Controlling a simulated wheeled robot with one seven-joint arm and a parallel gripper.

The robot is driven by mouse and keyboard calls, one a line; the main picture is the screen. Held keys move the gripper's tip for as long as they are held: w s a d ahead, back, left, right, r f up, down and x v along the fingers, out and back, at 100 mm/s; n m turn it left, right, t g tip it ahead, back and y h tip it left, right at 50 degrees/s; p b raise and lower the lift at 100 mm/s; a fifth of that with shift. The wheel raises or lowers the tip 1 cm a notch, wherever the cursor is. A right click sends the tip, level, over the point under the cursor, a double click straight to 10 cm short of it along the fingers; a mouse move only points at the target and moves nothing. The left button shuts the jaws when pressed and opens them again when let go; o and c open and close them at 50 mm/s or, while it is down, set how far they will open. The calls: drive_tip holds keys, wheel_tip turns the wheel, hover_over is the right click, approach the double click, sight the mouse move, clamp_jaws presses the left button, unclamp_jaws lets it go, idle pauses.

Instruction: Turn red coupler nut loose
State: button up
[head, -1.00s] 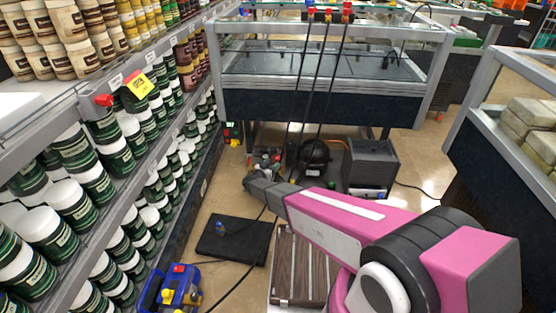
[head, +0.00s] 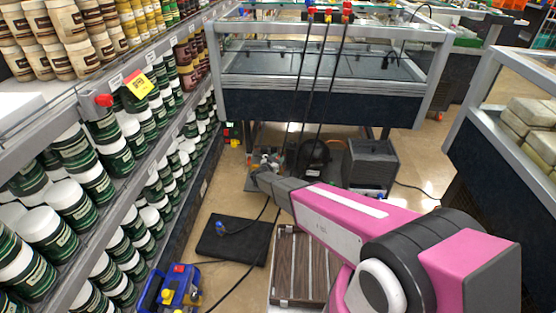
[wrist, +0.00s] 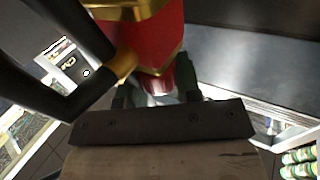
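In the wrist view a large red body with brass-coloured edges (wrist: 158,38) fills the upper middle. Below it is a smaller red ribbed part, seemingly the coupler nut (wrist: 184,74), with a bright pale patch under it. My gripper (wrist: 156,92) has its two dark green fingers apart, one at each side of this area. I cannot tell whether they touch the nut. A black hose with a brass fitting (wrist: 122,65) joins the red body at the left.
In the head view several hoses hang from red-topped fittings (head: 328,14) on the freezer case (head: 320,105). A black pump (head: 314,152) and a grey box (head: 371,165) stand below. A black mat (head: 233,248), an open case (head: 281,303) and a blue-yellow tool (head: 180,288) lie in front.

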drive_tip(key=shift+s+n+y, duration=0.1)
drive_tip(key=shift+n+y, duration=0.2)
drive_tip(key=shift+y, duration=0.1)
drive_tip(key=n+t+y, duration=0.1)
drive_tip(key=n+y, duration=0.1)
drive_tip(key=y, duration=0.1)
drive_tip(key=shift+d+n+t+y, duration=0.1)
drive_tip(key=shift+n+t+y, duration=0.3)
drive_tip(key=n+y, duration=0.3)
drive_tip(key=y, duration=0.2)
drive_tip(key=shift+t, duration=0.3)
drive_tip(key=n+g+y, duration=0.1)
drive_tip(key=n+y, duration=0.2)
drive_tip(key=y, duration=0.2)
drive_tip(key=shift+n+y, duration=0.4)
drive_tip(key=n+g+y, duration=0.2)
drive_tip(key=y, duration=0.1)
drive_tip(key=n+g+y, duration=0.3)
drive_tip(key=y, duration=0.1)
drive_tip(key=shift+w+n, duration=0.2)
drive_tip(key=shift+n, duration=0.1)
drive_tip(key=shift+s+a+n+g+y, duration=0.1)
drive_tip(key=shift+a+n+g+y, duration=0.1)
drive_tip(key=shift+n+g+y, duration=1.6)
drive_tip(key=shift+g+h, duration=0.3)
drive_tip(key=shift+g, duration=0.2)
drive_tip(key=o, duration=0.9)
drive_tip(key=shift+o, duration=0.2)
